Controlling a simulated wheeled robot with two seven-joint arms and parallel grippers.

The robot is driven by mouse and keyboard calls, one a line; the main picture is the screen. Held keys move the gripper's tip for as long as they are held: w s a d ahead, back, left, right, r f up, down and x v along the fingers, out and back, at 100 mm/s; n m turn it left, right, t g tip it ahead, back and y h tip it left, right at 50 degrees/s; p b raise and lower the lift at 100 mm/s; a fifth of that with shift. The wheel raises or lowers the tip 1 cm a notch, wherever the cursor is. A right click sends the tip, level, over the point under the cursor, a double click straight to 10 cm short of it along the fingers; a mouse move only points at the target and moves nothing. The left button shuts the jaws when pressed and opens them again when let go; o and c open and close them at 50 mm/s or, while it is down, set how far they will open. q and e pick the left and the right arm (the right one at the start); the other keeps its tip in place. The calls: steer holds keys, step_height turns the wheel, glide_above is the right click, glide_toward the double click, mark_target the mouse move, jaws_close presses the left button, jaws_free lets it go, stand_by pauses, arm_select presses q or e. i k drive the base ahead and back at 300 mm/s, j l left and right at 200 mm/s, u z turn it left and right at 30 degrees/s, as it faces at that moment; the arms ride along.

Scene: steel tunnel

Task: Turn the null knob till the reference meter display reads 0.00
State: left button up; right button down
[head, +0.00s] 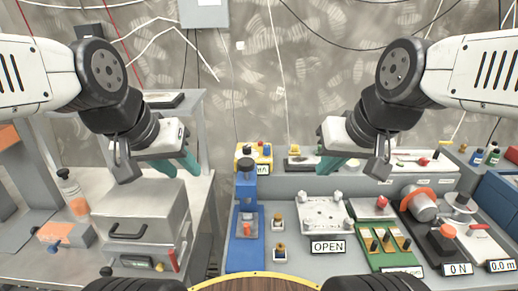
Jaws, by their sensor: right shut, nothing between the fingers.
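I cannot make out for certain which item is the reference meter or which is the null knob. A small yellow box (266,157) with knobs on top and a partly readable display stands at the back of the grey bench. No display reading 0.00 is legible. My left gripper (181,166), with teal fingers, hangs above the grey lidded case, left of the yellow box. Its finger gap is unclear. My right gripper (327,167) is shut and empty, above the back of the bench, right of the yellow box.
The grey case (145,210) has a black handle. On the bench are a blue press-like device (246,215), an OPEN sign (327,247), a green board (388,250), and displays reading 0 N (457,269) and 0.0 m (501,265). A gap separates the two benches.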

mark_target(267, 148)
steer(key=l, duration=2.15)
steer(key=k+l, duration=0.1)
steer(key=l, duration=2.05)
steer(key=l+u, duration=0.4)
steer(key=k+l+u, duration=0.15)
steer(key=l+u, duration=0.25)
steer(key=k+l+u, duration=0.15)
steer(key=l+u, duration=0.2)
steer(key=u, duration=0.8)
steer(key=i+j+z, duration=0.25)
steer(key=i+j, duration=0.25)
steer(key=i+j+z, duration=0.25)
steer(key=i+j, duration=0.25)
steer(key=j, duration=0.15)
